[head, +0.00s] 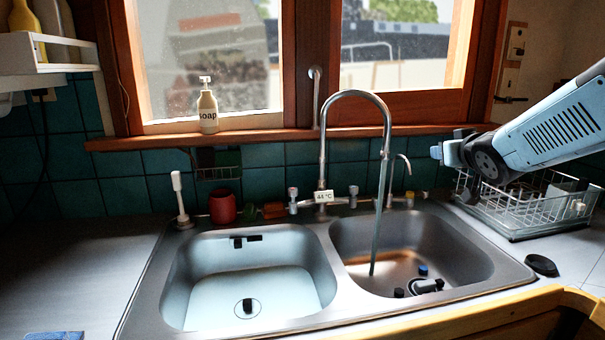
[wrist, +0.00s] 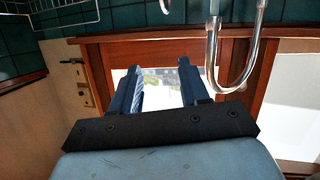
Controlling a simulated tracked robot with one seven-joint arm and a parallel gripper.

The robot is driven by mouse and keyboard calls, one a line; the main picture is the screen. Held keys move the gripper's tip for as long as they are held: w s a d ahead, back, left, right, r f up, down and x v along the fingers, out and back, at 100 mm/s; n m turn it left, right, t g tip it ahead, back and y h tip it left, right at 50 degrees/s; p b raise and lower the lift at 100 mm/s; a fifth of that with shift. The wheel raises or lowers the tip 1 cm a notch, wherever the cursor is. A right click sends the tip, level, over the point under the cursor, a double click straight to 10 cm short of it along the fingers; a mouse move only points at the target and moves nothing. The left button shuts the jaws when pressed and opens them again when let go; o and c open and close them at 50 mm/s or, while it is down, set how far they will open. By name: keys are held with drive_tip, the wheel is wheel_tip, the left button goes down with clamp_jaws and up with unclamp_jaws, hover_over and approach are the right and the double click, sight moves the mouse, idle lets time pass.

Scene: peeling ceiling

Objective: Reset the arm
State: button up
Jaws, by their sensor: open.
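My arm (head: 555,125) reaches in from the right edge of the head view, raised above the dish rack. My gripper (head: 447,146) is at its left end, in front of the tiled wall and to the right of the tall tap. In the wrist view my gripper (wrist: 158,72) shows two dark fingers apart, with nothing between them. The window lies behind the gap between them. That view looks upside down.
A double sink (head: 335,270) sits in the counter, with water in the left basin. The tall curved tap (head: 358,95) runs into the right basin. A wire dish rack (head: 530,215) stands below my arm. A soap bottle (head: 208,110) stands on the sill.

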drive_tip(key=s+a+f+g, duration=0.2)
drive_tip(key=s+a+g, duration=0.1)
drive_tip(key=s, duration=0.4)
drive_tip(key=s+a+f+g, duration=0.2)
drive_tip(key=s+a+g, duration=0.1)
drive_tip(key=s, duration=0.5)
drive_tip(key=s+a+f+g+y, duration=0.1)
drive_tip(key=s+a+f+g, duration=0.1)
drive_tip(key=s, duration=0.5)
drive_tip(key=shift+s+a+f+m+g, duration=0.25)
drive_tip(key=shift+s+a+m+g, duration=0.15)
drive_tip(key=shift+a+g, duration=0.3)
drive_tip(key=shift+o, duration=0.3)
idle(0.3)
